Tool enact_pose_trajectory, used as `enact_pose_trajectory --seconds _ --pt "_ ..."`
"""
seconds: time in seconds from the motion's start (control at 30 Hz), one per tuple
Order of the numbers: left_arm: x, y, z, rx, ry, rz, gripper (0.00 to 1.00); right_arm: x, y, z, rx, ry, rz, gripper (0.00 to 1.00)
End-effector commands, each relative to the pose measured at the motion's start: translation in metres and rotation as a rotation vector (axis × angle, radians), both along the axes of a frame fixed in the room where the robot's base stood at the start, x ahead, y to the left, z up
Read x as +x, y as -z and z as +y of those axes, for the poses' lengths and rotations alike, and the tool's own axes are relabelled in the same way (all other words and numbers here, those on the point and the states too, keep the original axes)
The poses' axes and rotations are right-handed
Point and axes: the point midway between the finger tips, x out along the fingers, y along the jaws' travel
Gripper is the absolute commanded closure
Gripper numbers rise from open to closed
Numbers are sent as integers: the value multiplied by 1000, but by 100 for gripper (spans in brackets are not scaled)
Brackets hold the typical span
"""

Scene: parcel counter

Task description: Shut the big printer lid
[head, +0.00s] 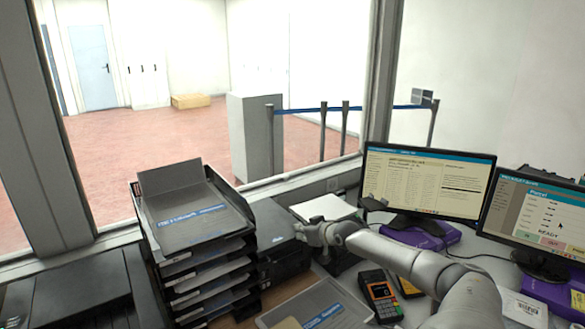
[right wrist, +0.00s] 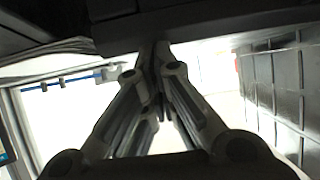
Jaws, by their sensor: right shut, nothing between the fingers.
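A dark printer-like machine (head: 284,262) stands behind the tray stack by the window; much of it is hidden by the stack and my right arm. A larger dark machine (head: 85,300) is cut off at the lower left. I cannot tell which one bears the big lid, or how far any lid is open. My right gripper (head: 302,234) is shut and empty at the right side of the machine by the window. In the right wrist view its closed fingers (right wrist: 160,52) point at a dark edge (right wrist: 200,28); contact is unclear. My left gripper is out of view.
A tall black tray stack (head: 205,262) stands left of my right gripper. Two monitors (head: 420,183) (head: 535,215) stand at the right. The window frame (head: 380,75) rises behind.

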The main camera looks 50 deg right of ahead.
Motion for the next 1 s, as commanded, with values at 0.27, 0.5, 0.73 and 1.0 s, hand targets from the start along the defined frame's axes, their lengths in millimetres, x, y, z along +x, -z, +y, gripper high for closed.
enact_pose_trajectory --seconds 0.27,0.5,0.73,1.0 --pt "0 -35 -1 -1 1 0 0 7 -36 5 0 -2 -2 100" --pt "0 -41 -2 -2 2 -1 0 -7 -38 11 2 -3 5 100" --pt "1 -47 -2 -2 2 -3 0 -25 -43 17 2 -3 4 100" --pt "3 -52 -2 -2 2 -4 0 -49 -49 24 3 -3 3 100"
